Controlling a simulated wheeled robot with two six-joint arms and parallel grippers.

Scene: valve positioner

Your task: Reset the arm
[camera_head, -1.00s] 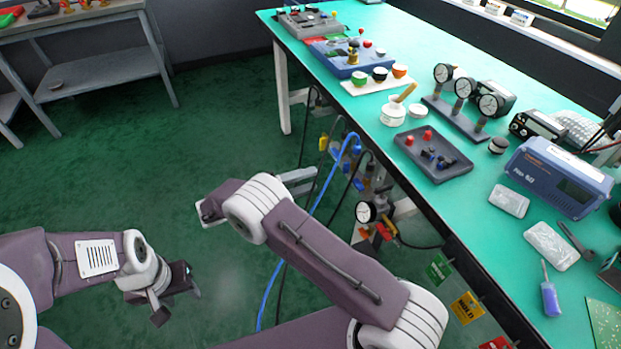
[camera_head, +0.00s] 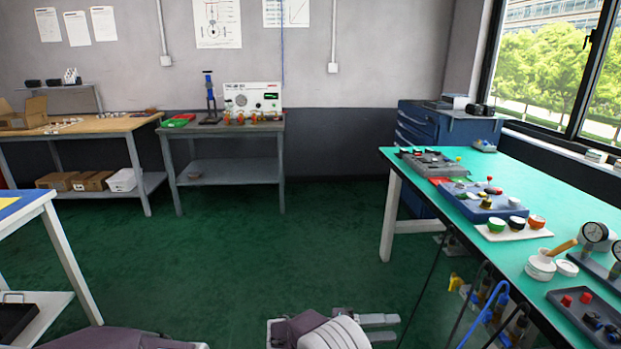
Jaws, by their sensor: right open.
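My right gripper (camera_head: 385,328) shows at the bottom centre, low over the green floor. Its two grey fingers point right and stand apart with nothing between them. It is to the left of the teal-topped workbench (camera_head: 418,160), clear of its white leg. The white and purple wrist of my right arm shows just left of the fingers; the rest of that arm is below the frame. Only a purple strip of my left arm shows at the bottom left, and my left gripper is out of the picture.
Hoses and fittings (camera_head: 490,300) hang under the workbench edge, right of my right gripper. Another table (camera_head: 40,207) stands at the left edge. A grey bench (camera_head: 225,130) and a blue cabinet (camera_head: 448,127) stand along the back. The floor between is clear.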

